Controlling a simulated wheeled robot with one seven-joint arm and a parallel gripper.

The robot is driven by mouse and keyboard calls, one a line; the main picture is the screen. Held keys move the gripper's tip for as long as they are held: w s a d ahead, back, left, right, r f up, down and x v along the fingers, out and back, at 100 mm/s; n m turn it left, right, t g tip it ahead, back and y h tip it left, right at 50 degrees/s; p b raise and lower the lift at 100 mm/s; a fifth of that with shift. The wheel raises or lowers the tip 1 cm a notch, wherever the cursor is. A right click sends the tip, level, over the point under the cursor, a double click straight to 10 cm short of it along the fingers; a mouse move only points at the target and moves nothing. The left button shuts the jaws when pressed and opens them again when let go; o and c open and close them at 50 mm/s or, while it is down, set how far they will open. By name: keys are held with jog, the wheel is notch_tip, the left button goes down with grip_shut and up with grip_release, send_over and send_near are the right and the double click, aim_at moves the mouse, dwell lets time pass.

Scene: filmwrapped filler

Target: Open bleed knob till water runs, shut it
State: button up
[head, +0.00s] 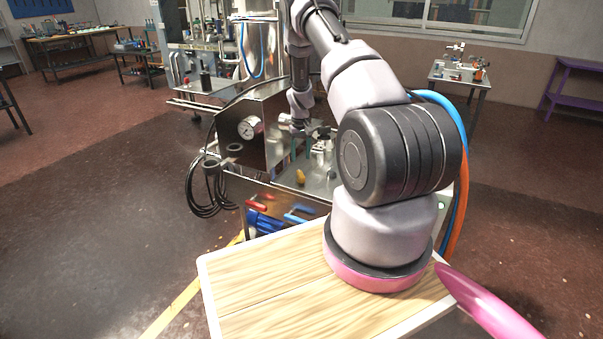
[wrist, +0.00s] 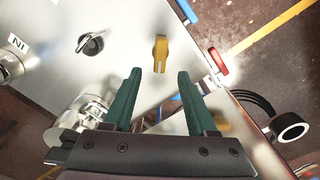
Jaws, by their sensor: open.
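My gripper (wrist: 160,77) has two green fingers, parted, with nothing seen between them. In the wrist view a yellow lever-like piece (wrist: 161,52) on the metal panel appears just past the fingertips, between their lines; I see no contact. A small dark round knob (wrist: 90,44) sits on the panel to its left. I cannot tell which of these is the bleed knob. In the head view my gripper (head: 301,149) hangs above the metal machine (head: 285,178), with the yellow piece (head: 300,177) below it. I see no running water.
A red handle (wrist: 218,61) sits at the panel edge, right of the fingers. A black ring fitting (wrist: 290,128) and cables lie beyond it. A fitting marked "IN" (wrist: 17,44) is at the left.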

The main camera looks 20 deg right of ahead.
aim_at(301, 173)
notch_tip(301, 173, down, 8)
jog(key=shift+f, duration=0.25)
grip_shut()
